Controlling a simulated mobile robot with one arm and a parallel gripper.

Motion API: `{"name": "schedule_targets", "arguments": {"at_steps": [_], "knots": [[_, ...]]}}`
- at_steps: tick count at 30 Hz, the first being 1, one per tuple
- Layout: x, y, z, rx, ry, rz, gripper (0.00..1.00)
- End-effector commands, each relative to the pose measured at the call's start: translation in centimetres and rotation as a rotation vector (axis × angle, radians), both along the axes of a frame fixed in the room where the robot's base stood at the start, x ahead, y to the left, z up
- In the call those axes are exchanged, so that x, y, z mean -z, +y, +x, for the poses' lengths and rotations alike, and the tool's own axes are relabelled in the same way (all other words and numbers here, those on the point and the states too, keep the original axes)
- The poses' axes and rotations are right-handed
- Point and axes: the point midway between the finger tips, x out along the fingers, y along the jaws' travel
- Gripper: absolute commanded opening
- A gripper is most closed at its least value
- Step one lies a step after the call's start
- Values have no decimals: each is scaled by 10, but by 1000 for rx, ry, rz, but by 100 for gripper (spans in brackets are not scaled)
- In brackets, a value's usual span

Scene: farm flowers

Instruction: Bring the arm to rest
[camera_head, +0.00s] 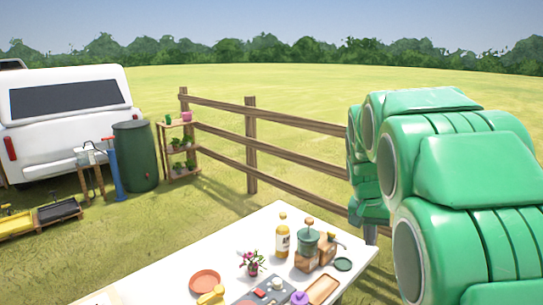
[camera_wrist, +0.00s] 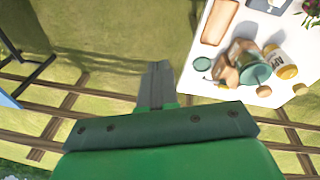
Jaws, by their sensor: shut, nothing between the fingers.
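My arm, in green segments (camera_head: 460,190), is folded up large at the right of the head view, beside the white table's right end. My gripper (camera_wrist: 160,70) shows in the wrist view as two grey fingers pressed together, with nothing between them. It points out over grass, clear of the table (camera_wrist: 210,55), whose edge lies to the right. In the head view I cannot make out the fingers.
The white table (camera_head: 225,252) holds a bottle (camera_head: 282,241), a green grinder (camera_head: 307,246), a wooden tray (camera_head: 323,289), a potted flower (camera_head: 252,263) and a terracotta saucer (camera_head: 205,281). A wooden fence (camera_head: 251,145) runs behind. A green barrel (camera_head: 136,155) and white vehicle (camera_head: 65,125) stand left.

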Motion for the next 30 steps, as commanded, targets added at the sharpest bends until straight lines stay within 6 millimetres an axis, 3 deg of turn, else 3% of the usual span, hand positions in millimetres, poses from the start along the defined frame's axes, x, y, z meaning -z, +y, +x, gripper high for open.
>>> {"name": "schedule_targets", "arguments": {"at_steps": [16, 30], "knots": [[-12, 33, -142, -131, 95, 55, 0], [5, 64, -266, -280, 184, 117, 0]]}}
